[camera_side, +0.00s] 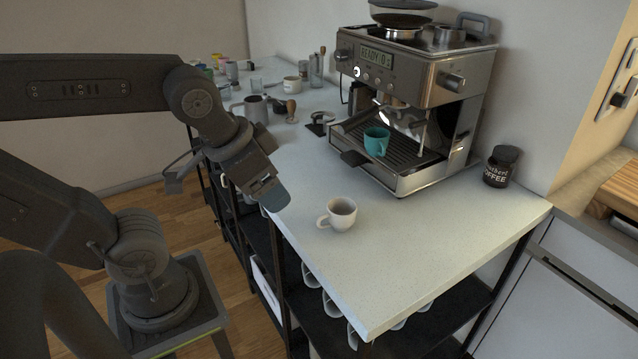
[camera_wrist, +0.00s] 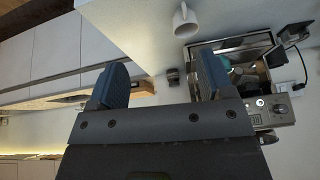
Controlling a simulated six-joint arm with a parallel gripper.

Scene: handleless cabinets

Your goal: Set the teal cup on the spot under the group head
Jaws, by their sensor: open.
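The teal cup (camera_side: 376,141) stands upright on the drip tray (camera_side: 418,152) of the espresso machine (camera_side: 415,85), in the area below the group head. In the wrist view a teal patch of the cup (camera_wrist: 226,64) shows beside my finger, partly hidden. My gripper (camera_side: 270,192) is at the counter's left edge in the side view, well apart from the cup. In the wrist view its two fingers (camera_wrist: 160,85) are spread apart with nothing between them. The group head's underside is hard to make out.
A white cup (camera_side: 341,214) stands on the counter in front of the machine. A coffee jar (camera_side: 501,166) is to the machine's right. A portafilter-like black tool (camera_side: 319,123), a metal pitcher (camera_side: 254,108) and several cups stand farther back. The counter's front corner (camera_side: 390,280) is clear.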

